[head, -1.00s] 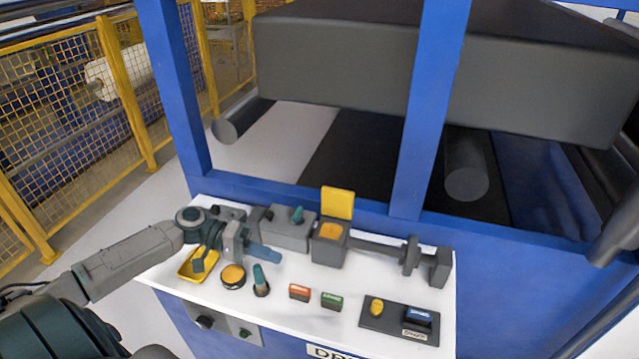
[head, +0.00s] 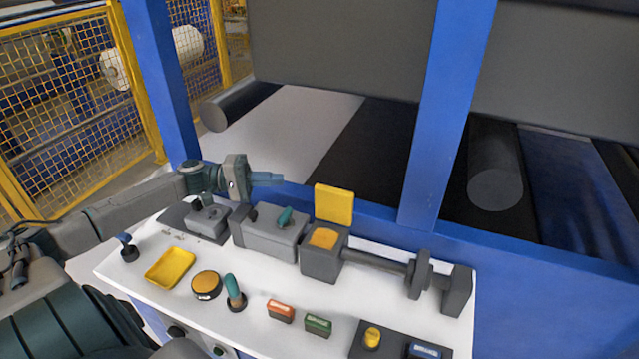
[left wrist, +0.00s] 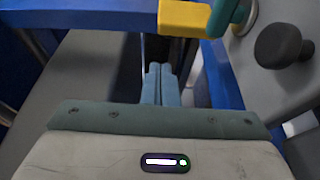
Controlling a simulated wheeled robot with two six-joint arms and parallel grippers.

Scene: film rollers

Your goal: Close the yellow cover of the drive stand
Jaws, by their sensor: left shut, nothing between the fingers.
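The yellow cover (head: 334,204) stands open, upright at the back edge of the grey drive stand box (head: 321,266). The box's orange-yellow top (head: 323,238) is exposed. My left gripper (head: 282,179) is shut and empty, raised left of the cover and apart from it, its teal fingers pointing right. In the left wrist view the shut fingers (left wrist: 161,70) point toward a yellow piece (left wrist: 185,18), seemingly the cover, at the top. My right gripper is not in view.
A grey box with a teal lever (head: 270,235) stands left of the drive stand. A shaft (head: 375,262) runs right from it. A yellow tray (head: 170,268), an orange button (head: 206,284) and a teal lever (head: 234,292) sit in front. A blue post (head: 445,110) rises behind, right of the cover.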

